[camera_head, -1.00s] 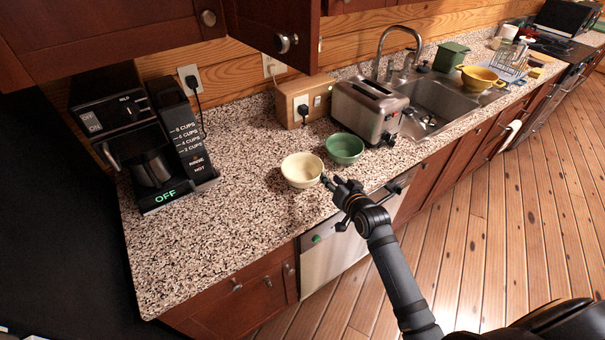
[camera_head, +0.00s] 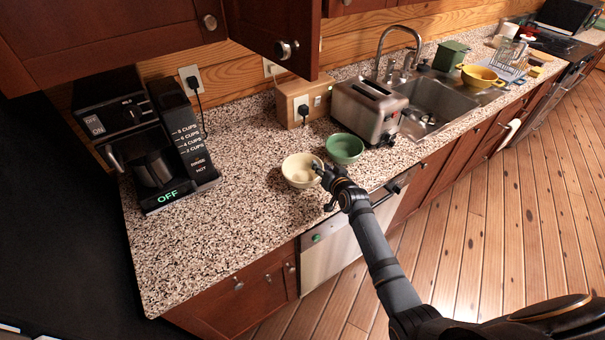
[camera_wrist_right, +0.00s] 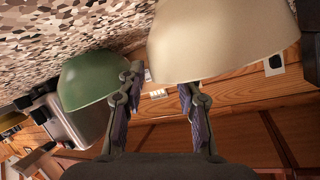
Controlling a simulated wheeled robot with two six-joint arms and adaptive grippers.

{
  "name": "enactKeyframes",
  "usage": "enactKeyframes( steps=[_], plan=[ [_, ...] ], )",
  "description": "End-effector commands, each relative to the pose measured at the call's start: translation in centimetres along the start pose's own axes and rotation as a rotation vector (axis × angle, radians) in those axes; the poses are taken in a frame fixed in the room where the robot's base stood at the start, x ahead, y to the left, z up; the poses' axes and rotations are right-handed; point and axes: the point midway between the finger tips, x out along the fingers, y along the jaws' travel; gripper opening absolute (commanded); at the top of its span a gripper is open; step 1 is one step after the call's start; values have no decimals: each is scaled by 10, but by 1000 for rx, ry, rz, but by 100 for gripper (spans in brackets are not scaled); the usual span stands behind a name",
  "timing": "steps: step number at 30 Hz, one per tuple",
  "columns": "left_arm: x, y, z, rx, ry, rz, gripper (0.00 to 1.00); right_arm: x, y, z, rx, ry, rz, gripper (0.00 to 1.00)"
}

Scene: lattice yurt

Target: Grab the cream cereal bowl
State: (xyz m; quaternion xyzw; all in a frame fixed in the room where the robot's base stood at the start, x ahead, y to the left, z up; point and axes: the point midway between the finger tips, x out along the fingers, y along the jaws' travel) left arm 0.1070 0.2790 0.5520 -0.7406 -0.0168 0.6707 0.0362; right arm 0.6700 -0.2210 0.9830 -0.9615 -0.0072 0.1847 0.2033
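The cream cereal bowl (camera_head: 297,174) stands upright on the speckled counter, left of a green bowl (camera_head: 344,149). My right gripper (camera_head: 318,168) is at the cream bowl's right rim, with a fingertip over the rim. In the right wrist view the cream bowl (camera_wrist_right: 220,40) fills the upper right. The right gripper's fingers (camera_wrist_right: 160,85) are spread apart there. One finger is between the two bowls; the other finger's tip is partly hidden behind the cream bowl's edge. I cannot tell whether either touches it. My left gripper is not in view.
The green bowl is close beside my right gripper. A toaster (camera_head: 369,108) stands behind it, and a coffee maker (camera_head: 145,140) stands at the left. An open cabinet door (camera_head: 275,35) hangs above. The counter (camera_head: 225,220) left and front of the cream bowl is clear.

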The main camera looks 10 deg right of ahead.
Motion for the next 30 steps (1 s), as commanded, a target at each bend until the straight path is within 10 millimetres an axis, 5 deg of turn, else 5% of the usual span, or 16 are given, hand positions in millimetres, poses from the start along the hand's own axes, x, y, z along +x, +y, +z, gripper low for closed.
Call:
enactKeyframes(
  steps=[9,24,30],
  plan=[
    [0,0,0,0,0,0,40,0,0,0,0,-1,0,0],
    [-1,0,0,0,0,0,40,-1,0,0,0,-2,1,0],
    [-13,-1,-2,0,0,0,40,-3,-6,-14,0,0,0,0]
  ],
)
